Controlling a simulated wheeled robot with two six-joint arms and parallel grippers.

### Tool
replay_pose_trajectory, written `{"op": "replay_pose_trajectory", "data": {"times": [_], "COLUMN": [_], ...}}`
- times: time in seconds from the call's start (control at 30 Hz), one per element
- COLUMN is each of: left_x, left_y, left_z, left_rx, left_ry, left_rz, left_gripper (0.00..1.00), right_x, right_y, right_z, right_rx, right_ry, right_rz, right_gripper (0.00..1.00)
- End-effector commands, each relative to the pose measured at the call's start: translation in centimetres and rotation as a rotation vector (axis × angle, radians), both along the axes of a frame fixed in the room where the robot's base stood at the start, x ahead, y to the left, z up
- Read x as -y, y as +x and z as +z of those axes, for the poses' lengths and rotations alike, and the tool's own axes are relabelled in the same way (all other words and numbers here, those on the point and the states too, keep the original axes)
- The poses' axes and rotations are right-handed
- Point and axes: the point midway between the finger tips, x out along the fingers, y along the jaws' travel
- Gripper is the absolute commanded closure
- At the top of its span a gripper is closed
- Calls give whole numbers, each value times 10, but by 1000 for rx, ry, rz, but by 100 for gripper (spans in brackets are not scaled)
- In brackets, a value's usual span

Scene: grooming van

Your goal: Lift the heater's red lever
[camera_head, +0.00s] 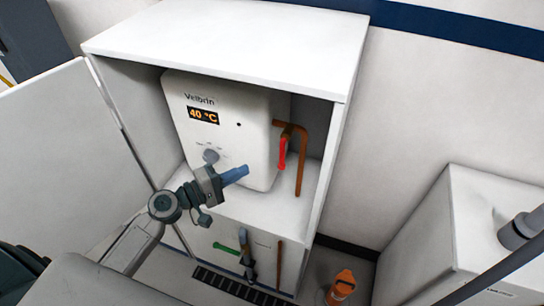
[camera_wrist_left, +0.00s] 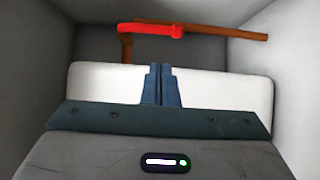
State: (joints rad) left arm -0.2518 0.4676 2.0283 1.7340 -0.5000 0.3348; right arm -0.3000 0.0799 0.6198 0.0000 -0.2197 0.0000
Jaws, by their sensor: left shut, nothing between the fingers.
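The white heater (camera_head: 222,135) stands inside an open white cabinet and its display reads 40 °C. Its red lever (camera_head: 282,155) hangs on a copper pipe at the heater's right side, pointing down. In the left wrist view the red lever (camera_wrist_left: 150,29) lies across the top, beyond the fingers. My left gripper (camera_head: 240,174) is shut and empty, in front of the heater's lower front, left of and a little below the lever, apart from it. The blue fingers (camera_wrist_left: 161,85) are pressed together in the wrist view. My right gripper is not in view.
The cabinet's right wall (camera_head: 334,150) stands close beyond the copper pipe (camera_head: 301,165). A green lever (camera_head: 226,248) shows in the lower compartment. An orange bottle (camera_head: 341,287) stands on the floor at right. A white box (camera_head: 450,235) stands further right.

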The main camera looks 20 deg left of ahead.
Motion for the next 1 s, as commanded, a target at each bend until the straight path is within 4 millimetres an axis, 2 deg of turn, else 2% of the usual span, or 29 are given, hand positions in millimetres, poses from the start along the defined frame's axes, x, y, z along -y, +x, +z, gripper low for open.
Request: {"op": "replay_pose_trajectory", "data": {"times": [0.27,0.8,1.0], "left_x": [6,55,63], "left_y": [9,69,78], "left_z": [3,3,0], "left_rx": [2,0,0], "left_ry": [-3,-2,1], "left_rz": [3,2,0], "left_gripper": [100,100,100], "right_x": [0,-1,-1], "right_y": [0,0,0], "right_z": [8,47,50], "right_rx": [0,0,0], "right_ry": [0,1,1], "right_rz": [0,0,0], "right_gripper": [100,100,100]}}
